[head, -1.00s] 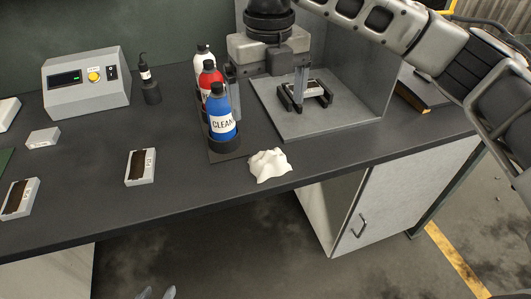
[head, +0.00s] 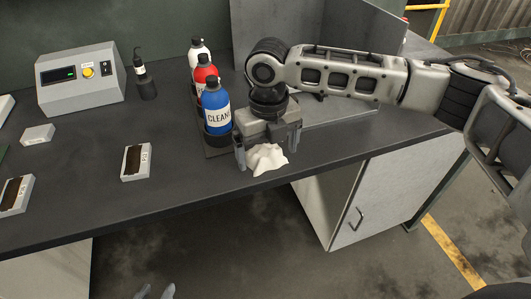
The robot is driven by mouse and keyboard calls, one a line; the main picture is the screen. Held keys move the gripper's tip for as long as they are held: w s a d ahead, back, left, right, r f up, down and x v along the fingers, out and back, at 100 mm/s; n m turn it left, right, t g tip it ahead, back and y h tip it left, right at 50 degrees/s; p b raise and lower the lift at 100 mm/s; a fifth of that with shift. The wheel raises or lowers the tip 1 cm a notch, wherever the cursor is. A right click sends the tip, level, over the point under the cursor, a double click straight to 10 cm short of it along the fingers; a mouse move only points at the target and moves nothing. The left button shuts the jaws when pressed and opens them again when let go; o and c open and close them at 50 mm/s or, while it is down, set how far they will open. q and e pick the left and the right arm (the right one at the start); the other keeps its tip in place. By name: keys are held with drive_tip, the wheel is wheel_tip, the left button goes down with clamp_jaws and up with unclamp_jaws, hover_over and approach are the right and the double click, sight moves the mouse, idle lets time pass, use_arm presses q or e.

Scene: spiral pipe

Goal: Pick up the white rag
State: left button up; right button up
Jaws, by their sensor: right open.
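The white rag (head: 267,160) lies crumpled in a small peaked heap near the front edge of the dark workbench (head: 190,195). My right gripper (head: 267,154) is open over it, with one finger to the left of the rag and the other to its right. The fingers point down, and the gripper body hides the area behind the rag. I cannot tell whether the fingers touch the rag.
A blue bottle (head: 216,108) stands close to the left of my right gripper, with a red bottle (head: 205,73) and a white bottle (head: 199,51) behind it. A grey control box (head: 80,80) is at the back left. Bench space left of the rag is clear.

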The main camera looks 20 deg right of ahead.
sight(266, 153)
drive_tip(key=shift+f, duration=0.4)
drive_tip(key=c, duration=1.1)
drive_tip(key=shift+o, duration=0.2)
drive_tip(key=shift+r, duration=0.1)
drive_tip(key=shift+r, duration=0.2)
drive_tip(key=r, duration=0.3)
drive_tip(key=shift+s+a+r, duration=0.2)
drive_tip(key=shift+s+a, duration=0.05)
drive_tip(key=shift+s, duration=0.05)
drive_tip(key=s+a+r, duration=0.5)
drive_tip(key=s+r, duration=0.4)
drive_tip(key=s, duration=0.3)
drive_tip(key=shift+s, duration=0.2)
